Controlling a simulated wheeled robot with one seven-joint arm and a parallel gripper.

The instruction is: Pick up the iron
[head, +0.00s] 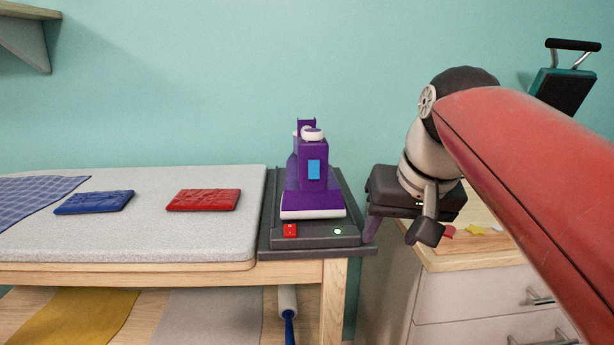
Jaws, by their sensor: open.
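The iron (310,180) is purple with a white soleplate edge, a light blue panel and a white knob on top. It rests on a dark grey stand (314,240) at the right end of the ironing table. The stand has a red switch and a lit green light on its front. My gripper (399,234) is to the right of the iron and stand, apart from the iron. It is open, its fingers pointing down, with nothing seen between them.
A red folded cloth (203,200) and a blue one (94,202) lie on the padded table top (150,240). A drawer cabinet (470,290) with small coloured pieces on top stands at the right, partly behind my red arm. A lint roller (288,305) hangs below the table.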

